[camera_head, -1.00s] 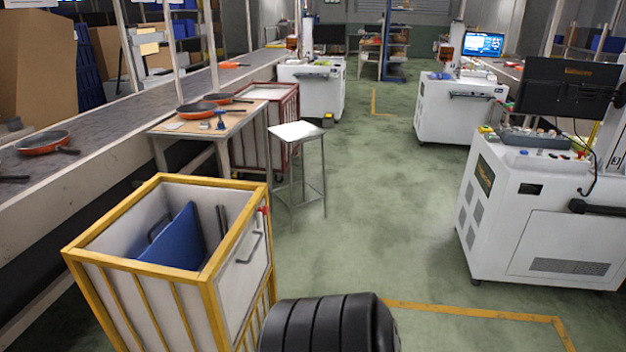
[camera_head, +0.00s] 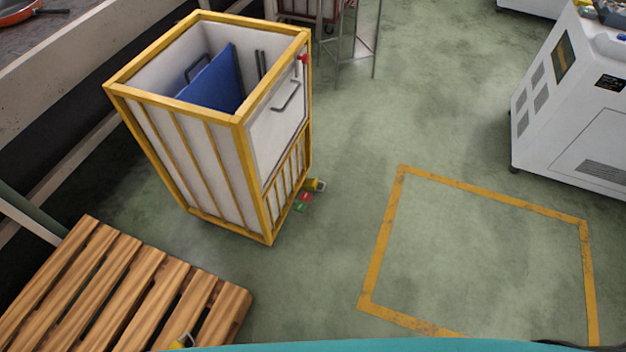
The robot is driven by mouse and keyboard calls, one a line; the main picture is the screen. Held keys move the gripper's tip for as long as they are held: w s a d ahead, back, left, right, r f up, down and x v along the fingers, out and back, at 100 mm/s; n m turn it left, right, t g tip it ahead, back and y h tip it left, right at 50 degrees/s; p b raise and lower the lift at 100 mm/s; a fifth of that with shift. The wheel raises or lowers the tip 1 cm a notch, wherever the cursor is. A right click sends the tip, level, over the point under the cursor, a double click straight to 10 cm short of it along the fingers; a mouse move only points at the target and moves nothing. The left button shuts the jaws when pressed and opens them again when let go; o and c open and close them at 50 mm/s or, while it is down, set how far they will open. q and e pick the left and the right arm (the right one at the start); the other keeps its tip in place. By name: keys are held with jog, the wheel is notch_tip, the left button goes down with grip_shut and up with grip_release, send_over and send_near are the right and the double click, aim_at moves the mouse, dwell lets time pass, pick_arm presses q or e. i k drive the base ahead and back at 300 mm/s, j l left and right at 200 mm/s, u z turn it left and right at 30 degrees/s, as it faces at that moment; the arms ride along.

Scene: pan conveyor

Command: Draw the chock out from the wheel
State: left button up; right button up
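The yellow-framed cart (camera_head: 222,115) with white panels stands upright on the green floor, left of centre. At the foot of its right side is a small yellow and grey piece (camera_head: 316,185), which looks like a caster wheel. A small red and green piece (camera_head: 302,203) lies on the floor just in front of it, close to the cart's lower edge. It may be the chock; at this size I cannot tell whether it touches the wheel. Neither of my grippers is in view.
A blue panel (camera_head: 213,82) stands inside the cart. A wooden pallet (camera_head: 120,285) lies at the lower left. An empty yellow floor outline (camera_head: 383,251) is on the right, beside a white machine cabinet (camera_head: 585,120). The floor between cart and outline is clear.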

aim_at(310, 185)
jog(key=u, duration=0.5)
jog(key=i+l+u, duration=0.15)
jog(key=l+u, duration=0.15)
jog(key=l, duration=0.15)
jog(key=i+l+u, duration=0.1)
jog(key=l+u, duration=0.2)
jog(key=l, duration=0.2)
jog(key=l+u, duration=0.35)
jog(key=l, duration=1)
jog(key=i+l+u, duration=0.1)
jog(key=l, duration=0.7)
